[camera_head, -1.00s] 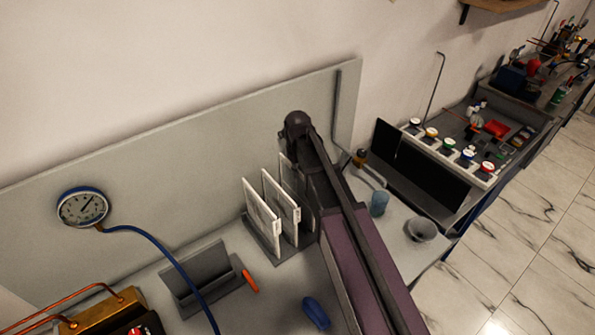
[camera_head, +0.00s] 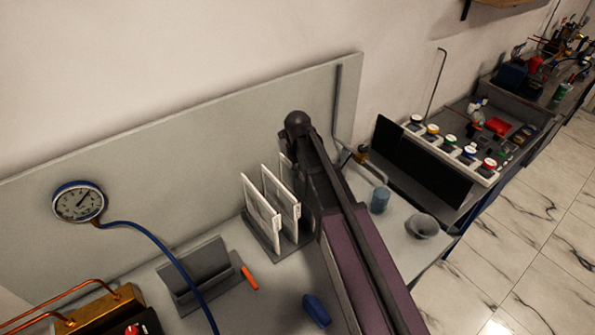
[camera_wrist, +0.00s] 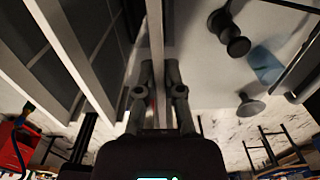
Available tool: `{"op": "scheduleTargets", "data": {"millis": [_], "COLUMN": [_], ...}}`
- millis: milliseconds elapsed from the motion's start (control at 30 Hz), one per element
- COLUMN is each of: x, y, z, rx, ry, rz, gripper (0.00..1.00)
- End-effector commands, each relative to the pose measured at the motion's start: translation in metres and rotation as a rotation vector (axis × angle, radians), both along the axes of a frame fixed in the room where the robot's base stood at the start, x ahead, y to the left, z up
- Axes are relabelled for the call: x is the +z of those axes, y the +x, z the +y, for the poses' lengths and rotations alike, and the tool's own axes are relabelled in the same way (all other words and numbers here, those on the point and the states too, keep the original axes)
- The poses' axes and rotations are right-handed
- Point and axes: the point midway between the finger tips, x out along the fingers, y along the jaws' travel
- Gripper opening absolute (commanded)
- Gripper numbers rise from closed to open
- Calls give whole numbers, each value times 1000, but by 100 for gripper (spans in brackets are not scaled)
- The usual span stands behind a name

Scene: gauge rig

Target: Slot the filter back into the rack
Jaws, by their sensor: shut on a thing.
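My gripper (camera_wrist: 157,88) is shut on the filter (camera_wrist: 155,28), a thin pale panel seen edge-on between its two fingers in the wrist view. In the head view my arm hides the gripper; a pale strip beside the arm, likely part of the held filter (camera_head: 286,163), shows. The rack (camera_head: 261,236) stands on the bench left of my arm. Two white-framed filters (camera_head: 262,216) (camera_head: 282,198) stand upright in it, and they also show left of the gripper in the wrist view (camera_wrist: 75,55). The held filter's lower edge and its slot are hidden.
A blue cup (camera_head: 379,200) and a grey funnel-shaped bowl (camera_head: 422,226) stand right of my arm, near a pipe with a brass fitting (camera_head: 361,155). A back panel (camera_head: 200,165) rises behind.

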Motion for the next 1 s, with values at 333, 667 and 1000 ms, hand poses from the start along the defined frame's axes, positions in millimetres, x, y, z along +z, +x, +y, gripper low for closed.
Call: {"op": "scheduleTargets", "data": {"millis": [333, 667, 1000], "x": [-8, -11, -11], "y": [0, 0, 0], "z": [0, 0, 0], "rx": [0, 0, 0], "ry": [0, 0, 0], "rz": [0, 0, 0], "gripper": [0, 40, 51]}}
